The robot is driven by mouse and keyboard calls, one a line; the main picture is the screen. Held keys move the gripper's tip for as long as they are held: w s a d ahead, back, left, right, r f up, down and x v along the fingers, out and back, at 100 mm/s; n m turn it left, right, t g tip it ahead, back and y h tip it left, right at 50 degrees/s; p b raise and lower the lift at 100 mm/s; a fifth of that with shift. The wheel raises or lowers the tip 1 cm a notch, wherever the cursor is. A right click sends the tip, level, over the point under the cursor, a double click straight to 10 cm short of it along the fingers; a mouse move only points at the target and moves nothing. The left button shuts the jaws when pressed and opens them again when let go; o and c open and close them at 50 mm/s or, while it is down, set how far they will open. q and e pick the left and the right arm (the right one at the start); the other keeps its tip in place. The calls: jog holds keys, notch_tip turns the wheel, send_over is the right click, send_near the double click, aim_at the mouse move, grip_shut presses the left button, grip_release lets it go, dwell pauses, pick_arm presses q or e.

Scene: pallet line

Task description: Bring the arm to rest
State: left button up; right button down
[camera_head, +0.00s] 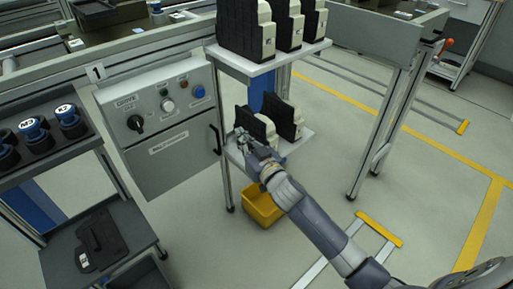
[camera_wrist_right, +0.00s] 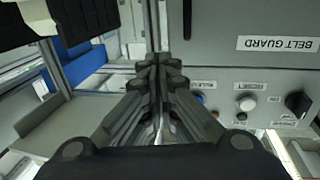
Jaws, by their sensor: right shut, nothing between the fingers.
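My right arm comes in from the lower right in the head view. Its gripper (camera_head: 243,138) is at the lower shelf of the rack (camera_head: 297,143), close to the black bins there. In the right wrist view the gripper (camera_wrist_right: 159,66) is shut with its fingers together and nothing between them. A grey control box (camera_head: 160,120) with knobs and buttons is left of the gripper; it also shows in the wrist view (camera_wrist_right: 262,75), upside down. My left gripper is in neither view.
Black bins stand on the rack's upper shelf (camera_head: 245,64) and lower shelf. A yellow bin (camera_head: 262,207) sits on the floor under the rack. A dark cart (camera_head: 60,150) with blue-topped items is at the left. Open floor (camera_head: 440,190) with yellow lines is at the right.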

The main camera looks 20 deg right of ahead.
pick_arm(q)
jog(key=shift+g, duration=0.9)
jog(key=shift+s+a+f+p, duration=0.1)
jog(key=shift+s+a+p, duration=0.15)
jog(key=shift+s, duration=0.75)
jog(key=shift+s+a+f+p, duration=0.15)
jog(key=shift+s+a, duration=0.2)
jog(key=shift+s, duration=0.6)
pick_arm(e)
jog(key=shift+s+d, duration=0.35)
jog(key=shift+s, duration=0.55)
jog(key=shift+s+d, duration=0.3)
jog(key=shift+s, duration=0.65)
jog(key=shift+s+d, duration=0.35)
jog(key=shift+s, duration=0.55)
